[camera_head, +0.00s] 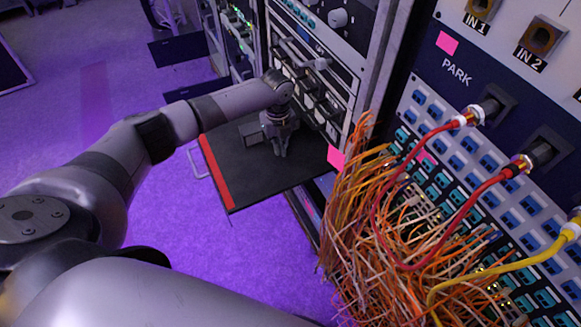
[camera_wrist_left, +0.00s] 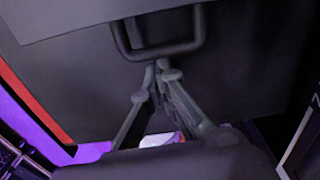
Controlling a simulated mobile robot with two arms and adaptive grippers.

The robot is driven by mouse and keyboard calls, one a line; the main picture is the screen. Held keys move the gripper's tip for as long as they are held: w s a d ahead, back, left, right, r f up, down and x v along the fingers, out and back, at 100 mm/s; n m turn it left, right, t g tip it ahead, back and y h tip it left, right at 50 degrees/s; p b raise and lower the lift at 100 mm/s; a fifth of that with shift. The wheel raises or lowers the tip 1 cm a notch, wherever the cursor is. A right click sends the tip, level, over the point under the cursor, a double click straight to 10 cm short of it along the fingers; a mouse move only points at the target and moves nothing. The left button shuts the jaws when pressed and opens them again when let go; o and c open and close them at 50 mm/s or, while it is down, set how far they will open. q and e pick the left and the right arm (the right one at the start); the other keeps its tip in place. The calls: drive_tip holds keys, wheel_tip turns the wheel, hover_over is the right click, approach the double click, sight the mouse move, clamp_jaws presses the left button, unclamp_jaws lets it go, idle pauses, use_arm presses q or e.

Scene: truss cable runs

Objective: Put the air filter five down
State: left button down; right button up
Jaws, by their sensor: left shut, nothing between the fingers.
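My left gripper (camera_head: 281,150) is shut and empty, pointing down over a dark pull-out shelf (camera_head: 240,178) with a red strip along its edge. In the left wrist view, the closed fingertips (camera_wrist_left: 160,68) are right by a dark U-shaped handle (camera_wrist_left: 160,48) on a grey flat-faced part (camera_wrist_left: 75,22). I cannot tell whether they touch the handle. No label shows, so I cannot tell whether this part is air filter five. In the head view, a small grey box shape (camera_head: 251,133) shows beside the gripper; I cannot tell what it is. My right gripper is not in view.
A rack (camera_head: 320,80) with several handled modules stands behind the shelf. A thick bundle of orange cables (camera_head: 370,220) hangs to the right. Red cables (camera_head: 378,190) and a yellow cable (camera_head: 500,268) loop from the patch panel. Open purple floor (camera_head: 185,220) lies to the left.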

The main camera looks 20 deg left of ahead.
use_arm(q)
drive_tip(key=shift+w+a, duration=0.3)
drive_tip(key=shift+a, duration=0.1)
drive_tip(key=shift+d+r, duration=0.1)
drive_tip(key=shift+s+d+p, duration=0.2)
drive_tip(key=shift+p, duration=0.2)
drive_tip(key=s+d+p, duration=0.1)
drive_tip(key=s+d+r+p, duration=0.1)
drive_tip(key=shift+d, duration=0.35)
wheel_tip(320, 180, up, 9)
